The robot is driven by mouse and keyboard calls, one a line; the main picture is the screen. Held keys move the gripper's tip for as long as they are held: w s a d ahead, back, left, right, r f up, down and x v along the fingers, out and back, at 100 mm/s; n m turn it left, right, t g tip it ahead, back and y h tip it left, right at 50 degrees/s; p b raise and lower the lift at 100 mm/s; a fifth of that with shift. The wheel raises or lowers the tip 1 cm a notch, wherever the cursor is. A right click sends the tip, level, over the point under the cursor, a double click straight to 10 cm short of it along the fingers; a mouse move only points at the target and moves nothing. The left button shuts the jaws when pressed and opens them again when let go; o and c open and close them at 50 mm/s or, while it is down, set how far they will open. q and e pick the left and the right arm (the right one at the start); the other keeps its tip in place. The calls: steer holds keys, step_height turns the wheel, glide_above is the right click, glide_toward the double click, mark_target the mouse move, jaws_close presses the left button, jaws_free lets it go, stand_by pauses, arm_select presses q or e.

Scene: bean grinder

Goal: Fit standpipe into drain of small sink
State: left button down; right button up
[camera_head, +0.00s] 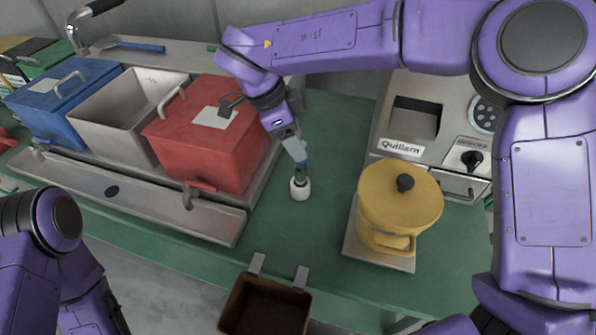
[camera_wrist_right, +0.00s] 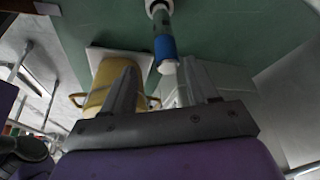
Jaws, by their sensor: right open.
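The standpipe (camera_head: 300,184) stands on the green bench, with a white foot, a dark shaft and a blue band near its top. My right gripper (camera_head: 297,150) is right over it, pointing down. In the right wrist view, my open right gripper (camera_wrist_right: 163,78) has the white-ended, blue-banded standpipe (camera_wrist_right: 165,46) in the gap between its fingers; I cannot tell whether either finger touches it. An open grey metal basin (camera_head: 118,118), perhaps the small sink, lies between two lidded bins; I see no drain in it. My left arm is at the lower left, its gripper out of view.
A red lidded bin (camera_head: 190,153) stands left of the standpipe, and a blue lidded bin (camera_head: 52,108) farther left. A yellow pot (camera_head: 390,215) and the Quillam machine (camera_head: 425,115) are on the right. A brown box (camera_head: 262,312) is in front.

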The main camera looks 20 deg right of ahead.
mark_target(300, 170)
step_height(300, 170, down, 6)
steer(key=w+d, duration=0.1)
steer(key=d, duration=0.1)
steer(key=shift+w+d, duration=0.15)
steer(key=shift+w, duration=0.05)
steer(key=shift+s+r, duration=0.35)
steer(key=shift+s, duration=0.15)
steer(key=shift+c, duration=0.6)
steer(key=c, duration=0.5)
steer(key=shift+w+f, duration=0.1)
steer(key=shift+w, duration=0.05)
jaws_close()
